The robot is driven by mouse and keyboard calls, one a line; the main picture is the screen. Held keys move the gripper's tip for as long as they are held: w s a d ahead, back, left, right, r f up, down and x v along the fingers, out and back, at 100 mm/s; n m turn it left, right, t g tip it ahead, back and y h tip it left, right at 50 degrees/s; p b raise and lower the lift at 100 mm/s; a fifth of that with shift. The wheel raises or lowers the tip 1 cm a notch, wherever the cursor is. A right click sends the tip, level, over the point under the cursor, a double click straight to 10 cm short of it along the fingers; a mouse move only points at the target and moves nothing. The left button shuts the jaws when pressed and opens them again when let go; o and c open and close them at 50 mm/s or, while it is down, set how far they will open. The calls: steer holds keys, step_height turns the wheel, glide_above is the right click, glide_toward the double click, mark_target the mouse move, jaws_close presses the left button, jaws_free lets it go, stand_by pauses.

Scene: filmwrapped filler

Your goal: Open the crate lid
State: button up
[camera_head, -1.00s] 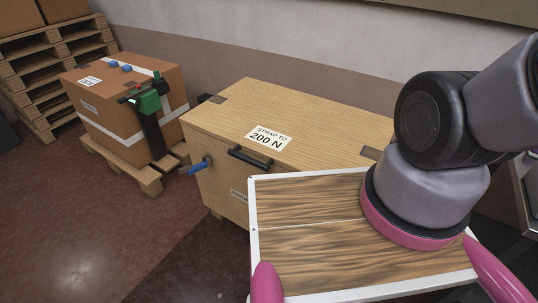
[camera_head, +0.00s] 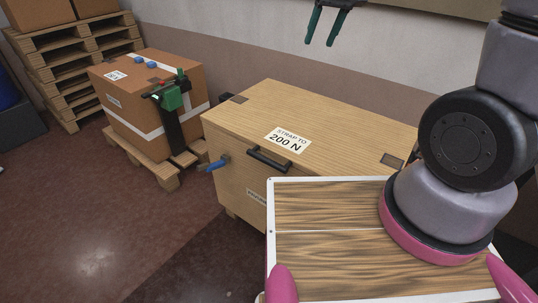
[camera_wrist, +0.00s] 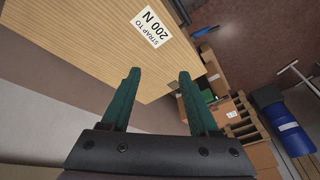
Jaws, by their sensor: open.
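The wooden crate (camera_head: 235,160) stands in the middle of the head view. Its lid (camera_head: 330,120) is down flat and carries a "STRAP TO 200 N" label. A black handle (camera_head: 268,159) is on the front near the lid's edge. A blue lever (camera_head: 217,164) sticks out at the front left. My gripper (camera_head: 325,27) shows at the top of the head view, open and empty, above the crate's back side. In the wrist view my gripper (camera_wrist: 160,74) is apart from the lid (camera_wrist: 95,30), with nothing between its fingers.
A strapped carton (camera_head: 125,105) with a green tool (camera_head: 172,97) sits on a pallet at the left. Stacked pallets (camera_head: 75,60) stand behind it. The wall (camera_head: 390,50) runs behind the crate. A white-rimmed wood-grain board (camera_head: 330,208) covers the crate's lower right from view. Floor at front left is clear.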

steer(key=w+a+f+n+g+h, duration=0.15)
steer(key=a+f, duration=0.25)
steer(key=f, duration=0.4)
steer(key=w+a+f+n, duration=0.1)
steer(key=a+f+n, duration=0.2)
steer(key=a+f, duration=0.35)
steer(key=n+h, duration=0.2)
steer(key=n, duration=0.2)
glide_toward(269, 160)
steer(key=x, duration=0.9)
steer(key=shift+f, duration=0.1)
jaws_close()
